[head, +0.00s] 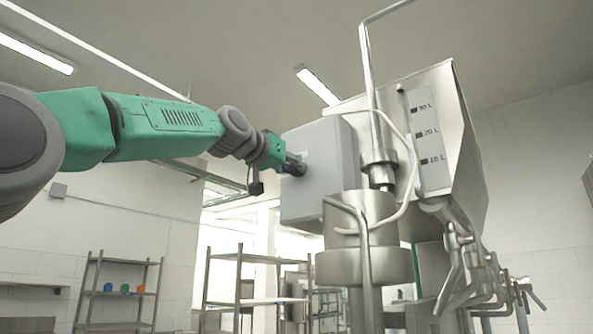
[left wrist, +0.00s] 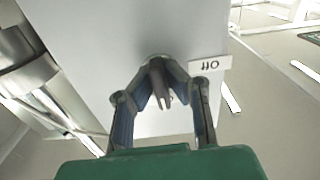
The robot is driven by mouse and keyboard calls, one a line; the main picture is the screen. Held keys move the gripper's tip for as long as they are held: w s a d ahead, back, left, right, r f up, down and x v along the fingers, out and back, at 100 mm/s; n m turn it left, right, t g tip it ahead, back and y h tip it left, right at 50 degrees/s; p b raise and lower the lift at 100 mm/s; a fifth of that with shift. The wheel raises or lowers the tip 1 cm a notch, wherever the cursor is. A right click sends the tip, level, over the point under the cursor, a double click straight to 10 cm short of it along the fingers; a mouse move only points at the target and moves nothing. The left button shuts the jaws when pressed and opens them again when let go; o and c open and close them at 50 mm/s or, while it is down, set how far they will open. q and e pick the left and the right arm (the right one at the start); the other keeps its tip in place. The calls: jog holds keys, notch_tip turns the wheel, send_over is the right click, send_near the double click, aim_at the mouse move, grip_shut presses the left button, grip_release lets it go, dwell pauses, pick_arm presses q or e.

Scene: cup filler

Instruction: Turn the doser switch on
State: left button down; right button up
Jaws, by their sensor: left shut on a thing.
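The doser is a steel machine with a grey control box (head: 325,160) on its left side in the head view. My left gripper (head: 293,166) reaches that box from the left and its fingertips are at the box's face. In the left wrist view the box face (left wrist: 110,45) fills the upper middle. My left gripper (left wrist: 158,78) is shut there on a small grey switch (left wrist: 158,72), which the fingers partly hide. A small white label (left wrist: 209,65) with dark marks is right of the switch. My right gripper is in neither view.
A steel hopper (head: 455,130) with a level scale (head: 427,135) rises right of the box. Bent pipes and a steel cylinder (head: 365,265) stand in front of it. Several nozzles (head: 480,270) are lower right. Shelving (head: 120,292) stands far back left.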

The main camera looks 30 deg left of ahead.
pick_arm(q)
jog(key=shift+f, duration=0.15)
dwell(0.4)
jog(key=c, duration=1.6)
grip_release()
jog(key=shift+s+a, duration=0.1)
